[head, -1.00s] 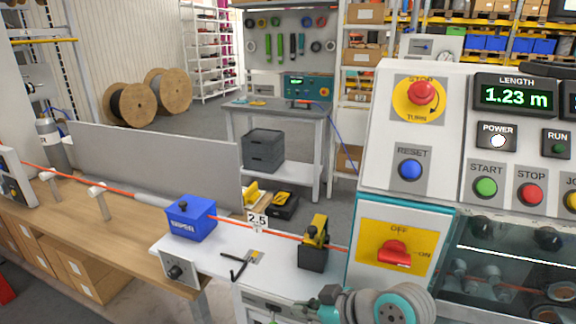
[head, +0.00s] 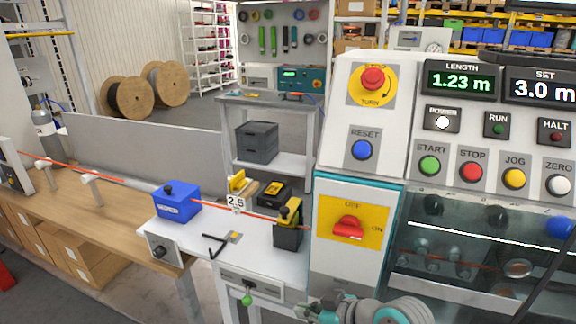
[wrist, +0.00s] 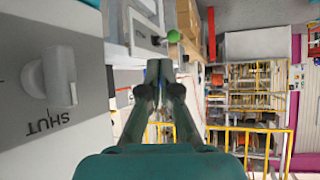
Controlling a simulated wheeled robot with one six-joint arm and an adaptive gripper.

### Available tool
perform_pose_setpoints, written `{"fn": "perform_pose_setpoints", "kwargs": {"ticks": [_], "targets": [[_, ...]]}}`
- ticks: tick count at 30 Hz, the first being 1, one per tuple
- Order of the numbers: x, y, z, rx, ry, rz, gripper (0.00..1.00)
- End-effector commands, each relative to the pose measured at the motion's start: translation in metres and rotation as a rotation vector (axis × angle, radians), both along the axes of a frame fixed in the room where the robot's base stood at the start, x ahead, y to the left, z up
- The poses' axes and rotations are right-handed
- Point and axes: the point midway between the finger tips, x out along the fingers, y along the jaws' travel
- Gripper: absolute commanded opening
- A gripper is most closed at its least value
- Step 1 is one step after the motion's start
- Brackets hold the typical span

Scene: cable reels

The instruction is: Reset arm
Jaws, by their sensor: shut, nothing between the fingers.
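My gripper (wrist: 159,70) is in the wrist view, its two fingers together and empty. It points along the side of the machine, apart from anything it could hold. A green ball-ended knob (wrist: 173,36) shows just beyond the fingertips in that view. In the head view part of my arm (head: 385,308) is at the bottom edge, and the fingertips cannot be made out there.
The control panel (head: 398,168) with lit displays fills the right. A grey handle marked SHUT (wrist: 58,77) is close on the left in the wrist view. A wooden bench (head: 105,213) with an orange cable runs left.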

Motion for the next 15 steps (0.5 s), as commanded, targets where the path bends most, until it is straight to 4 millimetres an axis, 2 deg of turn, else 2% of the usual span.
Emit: {"fn": "perform_pose_setpoints", "kwargs": {"ticks": [10, 15], "targets": [[-0.021, -0.014, -0.051, 0.058, 0.016, -0.156, 0.0], [-0.046, -0.029, -0.089, 0.094, 0.018, -0.287, 0.0]]}}
